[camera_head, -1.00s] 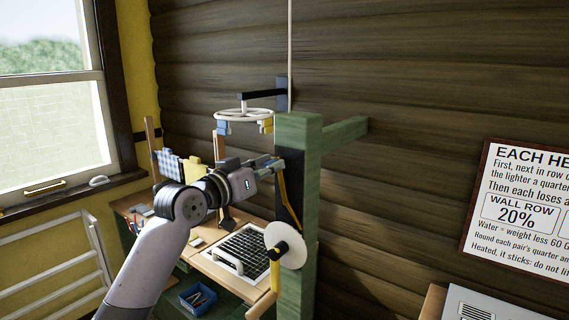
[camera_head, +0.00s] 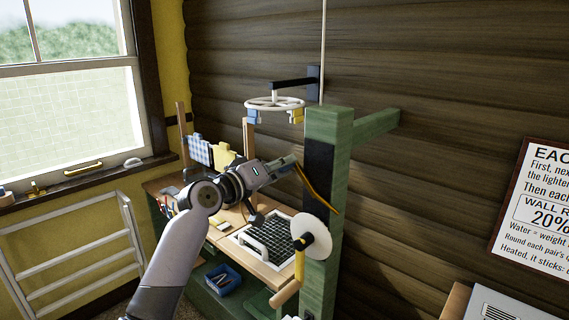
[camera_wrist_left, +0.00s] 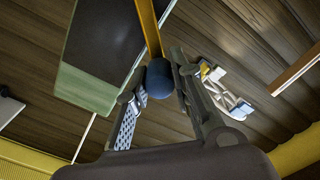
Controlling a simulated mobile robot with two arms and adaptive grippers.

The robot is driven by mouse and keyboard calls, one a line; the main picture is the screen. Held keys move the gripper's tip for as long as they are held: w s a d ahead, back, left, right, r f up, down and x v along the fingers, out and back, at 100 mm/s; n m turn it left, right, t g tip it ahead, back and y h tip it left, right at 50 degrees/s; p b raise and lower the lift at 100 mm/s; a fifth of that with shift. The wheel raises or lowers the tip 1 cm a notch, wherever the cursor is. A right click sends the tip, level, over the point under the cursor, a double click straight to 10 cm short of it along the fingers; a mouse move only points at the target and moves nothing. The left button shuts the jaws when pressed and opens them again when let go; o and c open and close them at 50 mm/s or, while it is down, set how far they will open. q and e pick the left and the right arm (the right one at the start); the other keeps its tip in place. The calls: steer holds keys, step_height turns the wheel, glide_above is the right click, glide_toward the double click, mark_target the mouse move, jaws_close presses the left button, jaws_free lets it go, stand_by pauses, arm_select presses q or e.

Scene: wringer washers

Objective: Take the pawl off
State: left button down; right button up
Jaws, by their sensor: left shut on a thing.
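The likely pawl, a thin yellow-orange lever (camera_head: 316,191), slants down to the right in front of the black plate (camera_head: 318,172) on the green post (camera_head: 342,150). In the left wrist view the yellow lever (camera_wrist_left: 149,28) ends in a dark blue ball knob (camera_wrist_left: 159,80). My left gripper (camera_head: 290,164) is at the lever's upper end. In the left wrist view its fingers are shut around the blue knob. Whether the lever's lower end still touches the post cannot be told. My right gripper is not in view.
A white disc (camera_head: 303,228) with a black hub and yellow handle sits low on the post. A white wheel rack (camera_head: 272,104) hangs above. The bench (camera_head: 223,238) holds a black grid. A blue bin (camera_head: 222,280) is below; a white rack (camera_head: 70,240) stands left.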

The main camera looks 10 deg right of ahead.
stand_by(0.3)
arm_select(q)
steer(key=c, duration=1.4)
jaws_free()
steer(key=shift+w+a, duration=0.1)
steer(key=v, duration=1.2)
steer(key=shift+f, duration=0.1)
